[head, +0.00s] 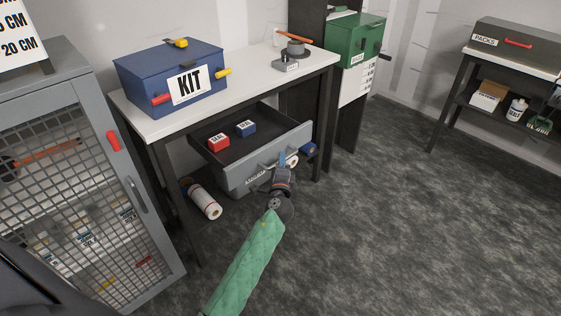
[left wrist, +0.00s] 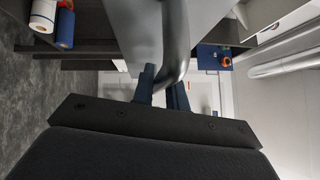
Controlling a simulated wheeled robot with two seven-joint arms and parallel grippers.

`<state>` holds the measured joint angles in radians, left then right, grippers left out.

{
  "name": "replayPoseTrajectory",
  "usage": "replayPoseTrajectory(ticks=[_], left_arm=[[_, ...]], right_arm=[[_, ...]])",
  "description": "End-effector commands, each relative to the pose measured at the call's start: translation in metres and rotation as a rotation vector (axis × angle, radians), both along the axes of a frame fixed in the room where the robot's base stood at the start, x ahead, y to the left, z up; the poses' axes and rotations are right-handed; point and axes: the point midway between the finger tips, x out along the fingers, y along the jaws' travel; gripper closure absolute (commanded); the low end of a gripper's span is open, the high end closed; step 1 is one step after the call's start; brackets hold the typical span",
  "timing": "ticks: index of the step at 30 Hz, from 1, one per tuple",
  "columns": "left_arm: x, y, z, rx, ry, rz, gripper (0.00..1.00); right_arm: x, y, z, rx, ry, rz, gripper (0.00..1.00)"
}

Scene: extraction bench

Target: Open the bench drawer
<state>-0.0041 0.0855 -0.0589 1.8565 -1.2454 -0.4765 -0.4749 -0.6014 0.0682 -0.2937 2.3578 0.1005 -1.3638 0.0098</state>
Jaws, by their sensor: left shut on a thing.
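The bench drawer (head: 222,167) is pulled out from under the white-topped bench, with its interior showing. It holds a red box (head: 219,142) and a blue box (head: 246,128), both labelled. My left gripper (head: 283,160) is at the drawer's grey front, on its bar handle. In the left wrist view the gripper (left wrist: 162,92) has its blue fingers on either side of the curved grey handle (left wrist: 176,45) and is shut on it. The gripper hides part of the drawer front. My right gripper does not show.
A blue KIT case (head: 135,80) stands on the bench top (head: 250,76). A grey mesh cabinet (head: 160,235) stands close at the left. A white roll (head: 206,203) lies below the drawer. The floor (head: 390,200) to the right is clear.

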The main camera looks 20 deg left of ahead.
Motion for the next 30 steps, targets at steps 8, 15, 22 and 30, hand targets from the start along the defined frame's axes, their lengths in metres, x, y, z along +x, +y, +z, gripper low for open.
replayPoseTrajectory(ticks=[8,15,22,30], left_arm=[[0.000,0.000,-0.001,0.000,0.001,0.000,0.64],[-0.001,0.000,-0.001,0.000,0.001,0.000,0.64],[-0.025,-0.010,-0.007,-0.002,0.002,-0.001,0.64],[-0.060,-0.024,-0.012,-0.002,0.002,-0.001,0.64]], right_arm=[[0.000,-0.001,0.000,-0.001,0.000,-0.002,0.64],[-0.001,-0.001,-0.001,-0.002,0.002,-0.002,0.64],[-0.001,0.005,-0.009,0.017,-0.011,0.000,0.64],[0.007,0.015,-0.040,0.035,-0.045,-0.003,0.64]])
